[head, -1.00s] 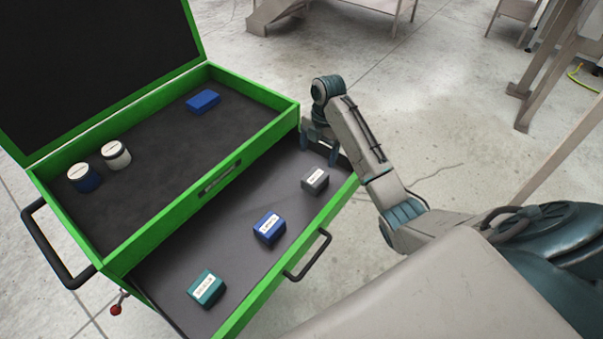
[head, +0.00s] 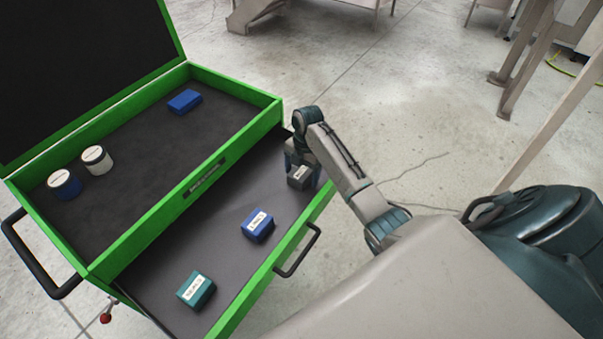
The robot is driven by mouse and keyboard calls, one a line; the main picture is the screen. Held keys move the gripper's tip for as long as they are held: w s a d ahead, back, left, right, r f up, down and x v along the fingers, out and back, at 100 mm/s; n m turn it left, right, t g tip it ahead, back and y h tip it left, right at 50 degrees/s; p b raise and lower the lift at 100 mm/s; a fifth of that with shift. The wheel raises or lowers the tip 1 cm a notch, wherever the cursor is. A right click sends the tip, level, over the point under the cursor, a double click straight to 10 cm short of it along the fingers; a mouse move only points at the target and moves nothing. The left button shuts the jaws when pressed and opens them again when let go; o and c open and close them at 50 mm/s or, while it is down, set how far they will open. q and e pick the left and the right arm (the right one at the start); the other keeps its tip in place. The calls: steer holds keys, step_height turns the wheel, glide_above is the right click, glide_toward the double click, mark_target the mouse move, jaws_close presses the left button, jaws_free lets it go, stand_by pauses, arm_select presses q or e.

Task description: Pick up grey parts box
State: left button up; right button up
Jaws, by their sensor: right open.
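The grey parts box (head: 299,178) is a small dark grey block with a white label. It lies in the open drawer (head: 232,190) of the green tool chest, near the drawer's far right end. My right gripper (head: 302,168) points down right at the grey box, with its fingers around or just beside it. It is open; the exact finger contact is hard to tell at this size. My left gripper is not in view.
A blue box (head: 258,226) and a teal box (head: 196,290) lie in the same drawer, nearer. The chest's upper tray (head: 130,170) holds a blue block (head: 184,101) and two round containers. A black handle (head: 299,252) sticks out from the drawer front.

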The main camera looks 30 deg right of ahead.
steer(key=shift+f, duration=0.2)
steer(key=shift+w+r, duration=0.1)
steer(key=c, duration=1.3)
steer(key=shift+o, duration=0.2)
